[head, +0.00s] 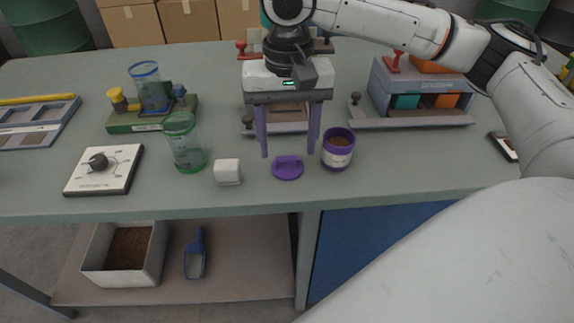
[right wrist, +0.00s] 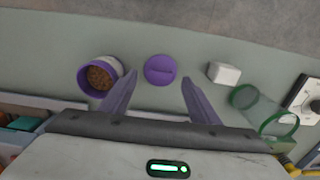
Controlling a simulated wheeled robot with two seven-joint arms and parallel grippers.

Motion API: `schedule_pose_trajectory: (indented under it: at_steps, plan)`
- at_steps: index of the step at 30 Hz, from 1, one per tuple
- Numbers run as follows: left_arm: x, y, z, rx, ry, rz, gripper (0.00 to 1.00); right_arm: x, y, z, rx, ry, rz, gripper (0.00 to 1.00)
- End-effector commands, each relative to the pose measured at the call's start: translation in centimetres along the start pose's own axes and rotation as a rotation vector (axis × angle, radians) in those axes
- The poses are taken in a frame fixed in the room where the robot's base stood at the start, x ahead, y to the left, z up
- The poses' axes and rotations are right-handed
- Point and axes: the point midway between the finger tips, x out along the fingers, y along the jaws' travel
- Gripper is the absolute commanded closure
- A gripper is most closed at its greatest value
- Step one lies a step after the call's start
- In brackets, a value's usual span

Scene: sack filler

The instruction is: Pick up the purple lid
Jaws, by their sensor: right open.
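The purple lid (head: 288,167) is a flat disc with a raised grip bar, lying on the grey-green bench near its front edge. It also shows in the right wrist view (right wrist: 160,70), beyond and between the fingertips. My right gripper (head: 288,150) is open and empty, its two purple fingers pointing down. In the head view the fingers come down on both sides just behind the lid; the lid is not between the pads, and the exact height gap is hard to tell. My left gripper is not in view.
A purple-rimmed cup (head: 337,148) with brown contents stands right of the lid, close to the right finger. A white block (head: 228,172) and a green-rimmed clear jar (head: 184,143) stand left. A white dial panel (head: 104,169) lies further left. The bench's front edge (head: 250,209) is close.

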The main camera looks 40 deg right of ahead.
Motion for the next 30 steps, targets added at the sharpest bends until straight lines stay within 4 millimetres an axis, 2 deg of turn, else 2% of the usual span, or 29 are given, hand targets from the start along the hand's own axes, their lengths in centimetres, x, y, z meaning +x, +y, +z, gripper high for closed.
schedule_pose_trajectory:
  at_steps: [1,6,14,22,30]
  plan:
    - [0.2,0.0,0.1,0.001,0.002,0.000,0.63,1.1,0.0,0.0,0.000,-0.001,0.001,0.44]
    - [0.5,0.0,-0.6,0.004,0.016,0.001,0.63,2.9,0.0,0.0,0.000,0.000,0.000,0.44]
    - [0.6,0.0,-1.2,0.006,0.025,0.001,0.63,3.2,-0.1,0.0,-0.001,0.000,-0.001,0.44]
    - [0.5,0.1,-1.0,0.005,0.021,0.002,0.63,3.1,-0.1,0.0,0.000,0.000,-0.001,0.87]
    - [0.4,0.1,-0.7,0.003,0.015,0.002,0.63,2.9,-0.1,0.0,0.000,0.001,-0.002,0.87]
